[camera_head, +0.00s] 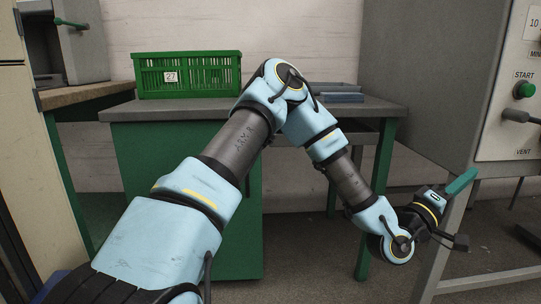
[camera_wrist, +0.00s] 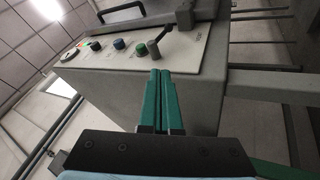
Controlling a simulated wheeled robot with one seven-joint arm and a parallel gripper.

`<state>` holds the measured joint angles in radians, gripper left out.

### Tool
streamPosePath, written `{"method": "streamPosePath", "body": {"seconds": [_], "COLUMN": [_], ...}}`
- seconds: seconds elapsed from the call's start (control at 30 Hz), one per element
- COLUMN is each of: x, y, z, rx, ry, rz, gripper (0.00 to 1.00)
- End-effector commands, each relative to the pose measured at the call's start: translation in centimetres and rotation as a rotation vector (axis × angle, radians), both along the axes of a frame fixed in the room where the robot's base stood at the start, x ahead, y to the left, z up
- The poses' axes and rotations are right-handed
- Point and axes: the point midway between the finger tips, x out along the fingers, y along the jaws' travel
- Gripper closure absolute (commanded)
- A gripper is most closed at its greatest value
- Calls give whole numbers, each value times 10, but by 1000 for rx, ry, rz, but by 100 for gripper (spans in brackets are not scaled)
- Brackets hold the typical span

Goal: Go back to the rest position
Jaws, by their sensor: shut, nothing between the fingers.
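My gripper (camera_head: 464,182) is at the right of the head view, at the end of my light-blue arm, in front of the grey machine's lower frame. In the wrist view its two green fingers (camera_wrist: 161,82) lie side by side, shut and empty. They point toward the machine's control panel (camera_wrist: 128,47), and I cannot tell the distance to it. My arm rises from the lower left, bends high in front of the table and comes down to the right.
A grey-topped table (camera_head: 180,108) with a green base stands behind my arm. It bears a green crate (camera_head: 190,88) labelled 27 and a blue-grey tray (camera_head: 342,98). The grey machine (camera_head: 424,75) at the right has a green START button (camera_head: 525,90) and a lever (camera_head: 517,115).

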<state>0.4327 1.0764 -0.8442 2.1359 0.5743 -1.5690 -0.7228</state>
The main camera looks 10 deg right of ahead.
Motion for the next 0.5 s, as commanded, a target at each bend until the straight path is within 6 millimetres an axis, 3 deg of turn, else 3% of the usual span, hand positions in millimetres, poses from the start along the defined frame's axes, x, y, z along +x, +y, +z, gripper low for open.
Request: {"method": "streamPosePath", "body": {"seconds": [0.33, 0.5], "x": [21, 44], "y": [8, 24], "z": [-28, -53], "rx": [231, 419], "ry": [-123, -209], "rz": [23, 48], "gripper": [100, 100]}}
